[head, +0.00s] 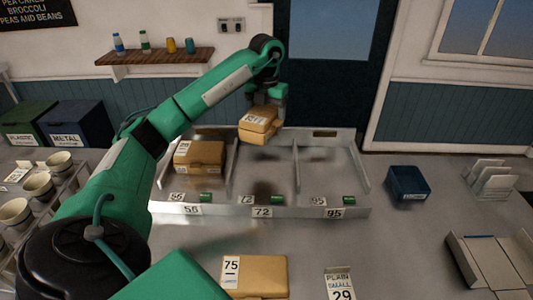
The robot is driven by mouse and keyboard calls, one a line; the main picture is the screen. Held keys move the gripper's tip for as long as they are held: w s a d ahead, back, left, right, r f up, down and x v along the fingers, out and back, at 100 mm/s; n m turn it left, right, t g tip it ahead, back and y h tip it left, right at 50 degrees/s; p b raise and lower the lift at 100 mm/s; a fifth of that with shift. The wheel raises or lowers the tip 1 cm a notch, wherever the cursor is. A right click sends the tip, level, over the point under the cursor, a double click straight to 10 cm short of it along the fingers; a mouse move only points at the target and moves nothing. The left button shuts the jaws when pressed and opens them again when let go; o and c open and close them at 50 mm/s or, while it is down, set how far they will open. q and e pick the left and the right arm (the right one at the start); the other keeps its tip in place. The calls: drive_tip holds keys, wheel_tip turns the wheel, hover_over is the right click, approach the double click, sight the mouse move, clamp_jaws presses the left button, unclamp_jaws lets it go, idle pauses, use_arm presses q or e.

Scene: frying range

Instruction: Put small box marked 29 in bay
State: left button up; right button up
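My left gripper (266,98) is shut on a small tan box (257,133) with a white label whose number is too small to read. It holds the box slightly tilted, above the back of the middle bay. The grey tray (300,211) has three bays with front plates 56 (192,210), 72 (262,212) and 95 (335,213). The left bay holds a tan box (199,155); the middle and right bays look empty, with a shadow in the middle one. A card (341,284) at the front reads plain, small, 29. My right gripper is not in view.
A larger tan box marked 75 (264,276) lies in front of the tray. A blue bin (407,183) and a white rack (491,180) stand to the right. Cups (38,186) stand at the left, with dark bins (78,124) behind. Low dividers separate the bays.

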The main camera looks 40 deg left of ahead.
use_arm(q)
drive_tip(key=p, duration=0.2)
hover_over(266, 159)
wheel_tip(266, 159, down, 8)
wheel_tip(266, 159, down, 4)
drive_tip(key=shift+f+p, duration=0.1)
drive_tip(key=shift+p, duration=0.35)
drive_tip(key=shift+f, duration=0.25)
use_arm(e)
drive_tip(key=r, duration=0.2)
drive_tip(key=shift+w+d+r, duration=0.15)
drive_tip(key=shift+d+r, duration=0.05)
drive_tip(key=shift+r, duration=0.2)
use_arm(q)
drive_tip(key=o, duration=1)
drive_tip(key=shift+f, duration=0.1)
drive_tip(key=shift+o, duration=0.2)
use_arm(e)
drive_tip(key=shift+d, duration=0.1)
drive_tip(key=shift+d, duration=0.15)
